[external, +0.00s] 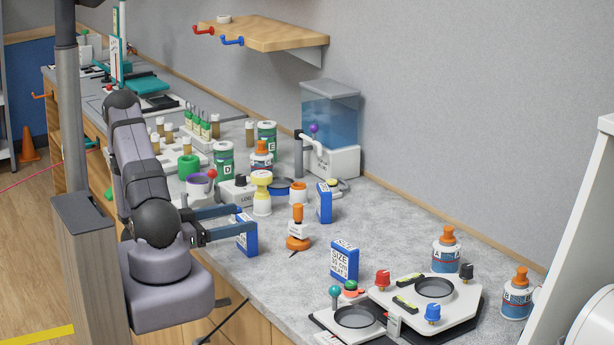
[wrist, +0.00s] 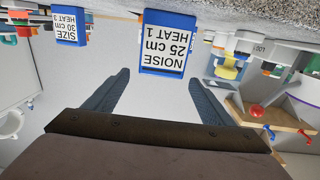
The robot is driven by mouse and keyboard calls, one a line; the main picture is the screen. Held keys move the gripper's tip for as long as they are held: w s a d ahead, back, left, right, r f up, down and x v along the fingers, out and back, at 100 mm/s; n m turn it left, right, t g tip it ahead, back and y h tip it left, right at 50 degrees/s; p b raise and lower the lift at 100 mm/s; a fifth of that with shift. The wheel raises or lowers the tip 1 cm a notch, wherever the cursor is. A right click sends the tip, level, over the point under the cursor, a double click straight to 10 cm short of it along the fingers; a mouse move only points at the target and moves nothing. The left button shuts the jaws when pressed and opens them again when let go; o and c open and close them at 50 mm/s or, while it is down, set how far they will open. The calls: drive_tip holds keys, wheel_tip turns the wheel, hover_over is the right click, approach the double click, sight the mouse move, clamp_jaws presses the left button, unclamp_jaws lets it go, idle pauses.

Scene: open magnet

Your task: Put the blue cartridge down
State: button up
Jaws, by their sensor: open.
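A blue cartridge (external: 247,241) with a white label stands upright on the grey counter, at my gripper's fingertips in the external view. In the wrist view, which is upside down, the cartridge (wrist: 167,42) reads "NOISE 25 cm HEAT 1" and its base meets the counter. My gripper (external: 250,217) is open. In the wrist view, its two fingers (wrist: 158,76) are spread wider than the cartridge, with clear space beside it and no contact visible. One finger partly covers the cartridge in the external view.
Another blue cartridge (external: 344,262), labelled "SIZE", stands to the right, and one (external: 325,203) stands farther back. A white plate with knobs (external: 461,294) lies at front right. Bottles and jars crowd the counter behind.

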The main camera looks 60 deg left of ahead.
drive_tip(key=shift+a+f, duration=0.25)
drive_tip(key=shift+f, duration=0.2)
drive_tip(key=shift+a+f, duration=0.2)
drive_tip(key=shift+f, duration=0.25)
drive_tip(key=shift+w+d+p, duration=0.15)
drive_tip(key=shift+w+p, duration=0.2)
drive_tip(key=shift+w, duration=0.75)
drive_tip(key=shift+w+d+p, duration=0.25)
drive_tip(key=shift+w+p, duration=0.2)
drive_tip(key=shift+w, duration=0.2)
drive_tip(key=w, duration=0.1)
drive_tip(key=p, duration=0.1)
drive_tip(key=w, duration=0.1)
drive_tip(key=shift+w+d+f, duration=0.15)
drive_tip(key=shift+w+d, duration=0.1)
drive_tip(key=shift+w, duration=0.1)
drive_tip(key=shift+w+f+p, duration=0.15)
drive_tip(key=shift+w+p, duration=0.25)
drive_tip(key=shift+w, duration=0.2)
